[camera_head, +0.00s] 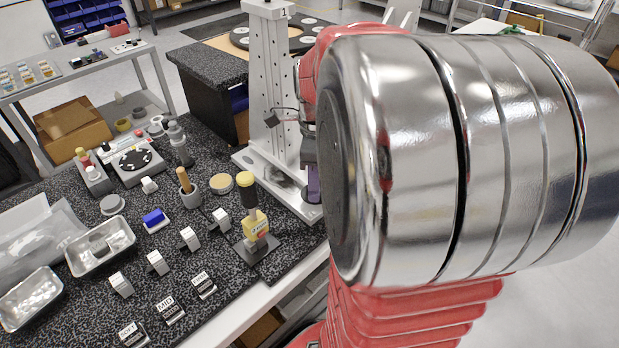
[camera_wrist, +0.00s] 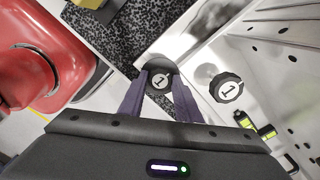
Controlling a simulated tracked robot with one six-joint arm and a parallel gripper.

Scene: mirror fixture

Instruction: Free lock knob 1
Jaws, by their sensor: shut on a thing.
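In the wrist view, my gripper (camera_wrist: 160,88) has its two dark purple fingers closed around a round knob marked 1 (camera_wrist: 161,80), and the tips hide its sides. A second knob marked 1 (camera_wrist: 227,88), black with a scalloped rim, sits apart to the right on the bright metal fixture. I cannot tell from the labels which one is the lock knob. In the head view, the fingers (camera_head: 314,185) point down near the right corner of the fixture's base. The fixture's tall perforated column (camera_head: 270,80) stands beside them. My arm hides part of the fixture, and the knobs cannot be made out there.
A speckled dark bench (camera_head: 215,268) lies left of the fixture. It holds a yellow block with a black and yellow tool (camera_head: 255,225), a cup with a wooden handle (camera_head: 190,198), metal trays (camera_head: 85,268) and small labelled blocks.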

